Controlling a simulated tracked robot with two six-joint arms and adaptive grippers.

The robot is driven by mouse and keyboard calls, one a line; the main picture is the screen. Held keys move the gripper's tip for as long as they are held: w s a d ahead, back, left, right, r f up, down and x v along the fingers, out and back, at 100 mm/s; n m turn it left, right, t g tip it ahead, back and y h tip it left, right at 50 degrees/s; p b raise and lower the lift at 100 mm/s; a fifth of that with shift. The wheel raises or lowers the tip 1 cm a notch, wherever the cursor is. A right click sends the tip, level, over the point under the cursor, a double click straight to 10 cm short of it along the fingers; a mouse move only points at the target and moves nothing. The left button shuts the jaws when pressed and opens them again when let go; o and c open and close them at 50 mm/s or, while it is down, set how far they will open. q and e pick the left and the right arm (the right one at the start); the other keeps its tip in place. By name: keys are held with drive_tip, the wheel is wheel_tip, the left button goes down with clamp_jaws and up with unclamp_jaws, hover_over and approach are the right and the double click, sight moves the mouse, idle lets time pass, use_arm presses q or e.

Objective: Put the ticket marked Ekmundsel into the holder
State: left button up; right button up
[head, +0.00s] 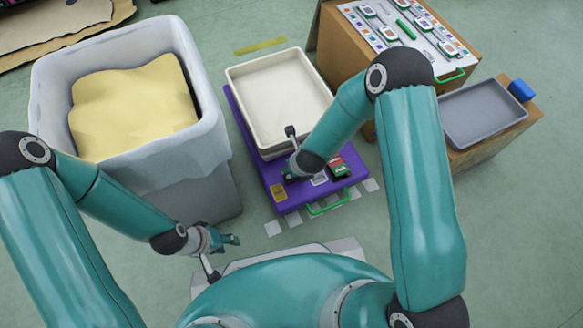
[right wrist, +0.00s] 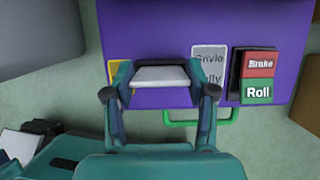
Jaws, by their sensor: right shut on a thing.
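My right gripper (right wrist: 160,80) is shut on a pale, flat piece (right wrist: 160,76) that looks like a ticket. No writing can be read on it, so I cannot tell if it is the Ekmundsel one. I cannot make out which part is the holder. In the head view the right gripper (head: 291,172) is partly hidden by its arm. My left gripper (head: 222,256) is open and empty, low beside the grey bin.
The cart carries a cream tray (head: 238,95), a Brake/Roll switch (right wrist: 257,78) and a green handle (right wrist: 201,122). A grey bin (head: 190,150) with yellow contents stands left. Cardboard boxes at right bear a panel (head: 423,50) and a grey tray (head: 480,112). Pale squares (head: 272,229) lie on the floor.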

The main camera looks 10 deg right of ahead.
drive_tip(key=shift+f+b, duration=0.75)
drive_tip(key=shift+b, duration=0.15)
idle(0.7)
drive_tip(key=o, duration=0.9)
drive_tip(key=v, duration=1.2)
drive_tip(key=shift+f, duration=0.1)
